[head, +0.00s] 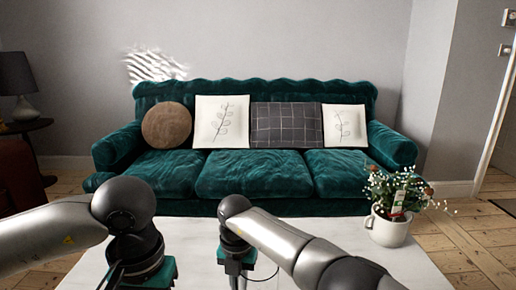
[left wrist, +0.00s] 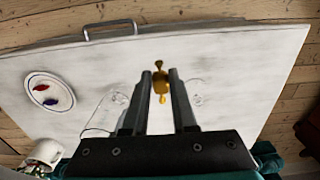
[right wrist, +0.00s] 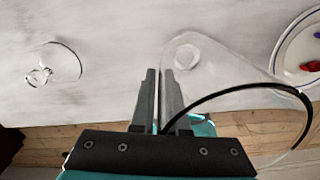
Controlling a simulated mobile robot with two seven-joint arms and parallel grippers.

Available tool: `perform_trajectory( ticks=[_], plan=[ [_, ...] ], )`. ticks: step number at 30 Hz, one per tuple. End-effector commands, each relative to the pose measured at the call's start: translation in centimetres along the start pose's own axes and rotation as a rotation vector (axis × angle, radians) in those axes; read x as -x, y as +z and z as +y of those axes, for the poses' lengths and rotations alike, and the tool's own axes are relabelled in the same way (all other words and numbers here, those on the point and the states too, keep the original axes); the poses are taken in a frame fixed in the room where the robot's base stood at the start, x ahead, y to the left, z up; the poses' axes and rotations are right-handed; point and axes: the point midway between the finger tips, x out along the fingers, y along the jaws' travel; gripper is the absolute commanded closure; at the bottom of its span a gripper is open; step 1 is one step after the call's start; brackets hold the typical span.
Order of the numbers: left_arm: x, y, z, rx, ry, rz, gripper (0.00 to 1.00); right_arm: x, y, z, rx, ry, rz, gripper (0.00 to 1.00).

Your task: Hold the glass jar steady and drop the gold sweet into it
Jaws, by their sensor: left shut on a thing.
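In the left wrist view, my left gripper (left wrist: 163,74) is shut on the gold sweet (left wrist: 160,86), whose wrapper ends show between the fingertips. The clear glass jar (left wrist: 97,115) appears to the left of those fingers, apart from the sweet. In the right wrist view the jar (right wrist: 225,62) looms large just right of my right gripper (right wrist: 157,72). The right fingers are close together with a narrow gap. I cannot tell whether the jar's wall is between them.
A small clear glass piece (right wrist: 58,62) lies on the white table (head: 185,240), left of the right gripper. A white plate (left wrist: 66,103) holds red and blue sweets. A potted flower (head: 388,230) stands at the table's far right. A green sofa (head: 250,175) is behind.

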Motion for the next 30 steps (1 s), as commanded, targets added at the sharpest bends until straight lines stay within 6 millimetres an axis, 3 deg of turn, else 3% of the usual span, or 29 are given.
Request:
perform_trajectory(
  ticks=[7, 17, 23, 30],
  plan=[
    [0.0, 0.0, 0.0, 0.000, 0.000, 0.000, 1.00, 0.0, 0.0, 0.0, 0.000, -0.001, 0.000, 0.60],
    [0.0, 0.0, 0.0, 0.000, 0.000, 0.000, 1.00, 0.5, 0.1, 0.0, 0.000, 0.000, -0.001, 0.60],
    [0.0, 0.0, 0.0, 0.000, 0.000, 0.000, 1.00, 3.1, 0.1, 0.0, 0.002, 0.001, -0.005, 0.60],
    [0.0, 0.0, 0.0, 0.000, 0.000, 0.000, 1.00, 8.5, 0.1, 0.0, 0.000, 0.001, -0.005, 0.60]
  ],
)
